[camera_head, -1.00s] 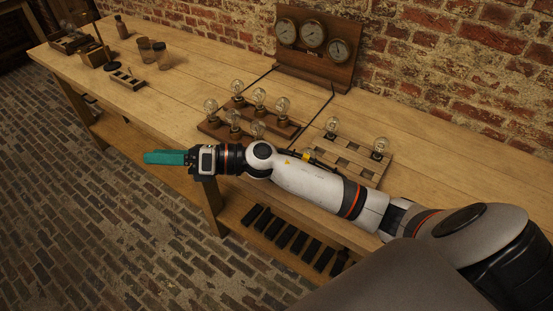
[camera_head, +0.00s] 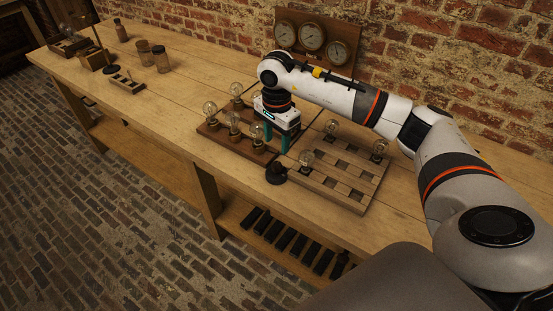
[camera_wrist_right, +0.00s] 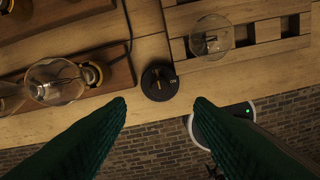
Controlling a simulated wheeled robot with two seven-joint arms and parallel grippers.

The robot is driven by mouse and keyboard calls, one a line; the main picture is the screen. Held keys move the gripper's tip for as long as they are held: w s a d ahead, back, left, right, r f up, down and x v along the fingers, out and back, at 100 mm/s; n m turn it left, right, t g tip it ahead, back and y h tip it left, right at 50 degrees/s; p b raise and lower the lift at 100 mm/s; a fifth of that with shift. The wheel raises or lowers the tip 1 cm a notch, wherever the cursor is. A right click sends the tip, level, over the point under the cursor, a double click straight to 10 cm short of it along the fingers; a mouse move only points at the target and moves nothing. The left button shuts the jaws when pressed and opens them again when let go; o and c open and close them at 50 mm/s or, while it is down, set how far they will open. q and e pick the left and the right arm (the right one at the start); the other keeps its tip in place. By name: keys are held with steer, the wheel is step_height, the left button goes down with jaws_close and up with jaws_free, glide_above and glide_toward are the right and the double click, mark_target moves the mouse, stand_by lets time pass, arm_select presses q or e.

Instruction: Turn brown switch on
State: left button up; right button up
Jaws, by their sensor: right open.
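A dark round rotary switch (camera_head: 276,173) sits on the bench between the bulb board and the slotted rack. In the right wrist view the switch (camera_wrist_right: 159,82) shows from above as a black-brown disc with a small brass-coloured lever or mark on it. My right gripper (camera_head: 278,144) points down above the bench, just behind the switch in the head view. Its green fingers are spread and empty; in the wrist view the fingertips (camera_wrist_right: 160,108) lie on either side below the switch, apart from it. My left gripper is not in view.
A dark board (camera_head: 212,135) with several glass bulbs stands left of the switch. A gauge panel (camera_head: 345,58) stands against the brick wall. Jars (camera_head: 161,63) stand far left; the front bench strip is clear.

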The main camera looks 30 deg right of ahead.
mark_target(277, 164)
step_height(277, 164, down, 8)
steer(key=shift+f+p, duration=0.25)
steer(key=shift+p, duration=0.45)
steer(key=c, duration=1)
